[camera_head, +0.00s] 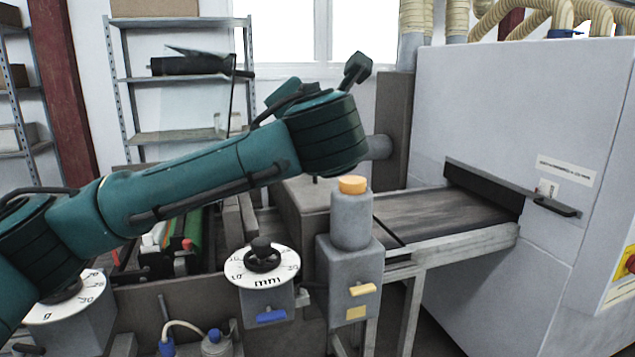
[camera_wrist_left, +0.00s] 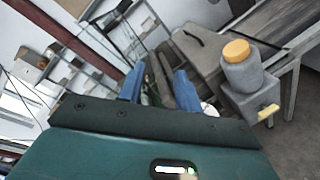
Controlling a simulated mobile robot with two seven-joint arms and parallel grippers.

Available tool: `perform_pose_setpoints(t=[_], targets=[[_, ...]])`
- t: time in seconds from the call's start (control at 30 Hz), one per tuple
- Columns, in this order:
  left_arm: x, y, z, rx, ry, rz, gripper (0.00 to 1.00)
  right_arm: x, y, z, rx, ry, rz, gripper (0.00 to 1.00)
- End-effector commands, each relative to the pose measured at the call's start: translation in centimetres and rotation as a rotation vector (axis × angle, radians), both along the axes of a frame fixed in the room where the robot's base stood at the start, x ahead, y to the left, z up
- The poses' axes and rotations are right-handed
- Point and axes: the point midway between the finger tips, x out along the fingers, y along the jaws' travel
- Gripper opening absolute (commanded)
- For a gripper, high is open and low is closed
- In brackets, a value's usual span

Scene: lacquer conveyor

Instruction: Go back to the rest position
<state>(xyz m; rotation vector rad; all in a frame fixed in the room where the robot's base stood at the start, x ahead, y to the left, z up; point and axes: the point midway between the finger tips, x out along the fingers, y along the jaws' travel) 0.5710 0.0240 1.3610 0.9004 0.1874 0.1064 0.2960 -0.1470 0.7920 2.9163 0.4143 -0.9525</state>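My left arm reaches in from the left in the head view, over the machine. Its gripper is hidden behind the wrist there. In the left wrist view my left gripper (camera_wrist_left: 158,78) shows two blue fingers standing apart with nothing held between them. The grey post with an orange button (camera_head: 352,185) stands just right of and below the wrist in the head view. It also shows at the right of the left wrist view (camera_wrist_left: 236,50). My right gripper is in neither view.
A dial marked mm (camera_head: 263,264) and a second dial (camera_head: 65,300) sit below my arm. A conveyor belt (camera_head: 440,214) runs into a large white machine (camera_head: 480,120) on the right. Metal shelves (camera_head: 185,80) stand behind.

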Motion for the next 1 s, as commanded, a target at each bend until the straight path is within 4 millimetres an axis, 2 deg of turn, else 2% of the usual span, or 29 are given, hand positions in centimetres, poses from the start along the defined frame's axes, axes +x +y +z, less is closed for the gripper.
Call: perform_pose_setpoints(t=[0.03,0.17,0.27,0.4,0.57,0.77,1.0], targets=[[0.4,-0.5,-2.1,-0.075,0.030,-0.026,0.34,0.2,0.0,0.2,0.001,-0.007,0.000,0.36],[1.0,-2.0,-7.1,-0.320,0.100,-0.084,0.34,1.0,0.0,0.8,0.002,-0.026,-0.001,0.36],[1.2,-3.2,-11.6,-0.565,0.174,-0.113,0.34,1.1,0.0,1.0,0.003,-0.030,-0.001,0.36],[0.6,-4.5,-18.5,-0.979,0.298,-0.096,0.34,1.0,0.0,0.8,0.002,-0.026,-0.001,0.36],[-1.0,-5.0,-25.7,-1.462,0.428,0.015,0.34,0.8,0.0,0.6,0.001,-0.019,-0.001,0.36],[-4.0,-3.8,-34.1,-2.041,0.531,0.281,0.34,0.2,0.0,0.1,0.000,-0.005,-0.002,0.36],[-9.5,0.0,-43.5,-2.663,0.498,0.747,0.34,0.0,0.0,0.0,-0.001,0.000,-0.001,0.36]])
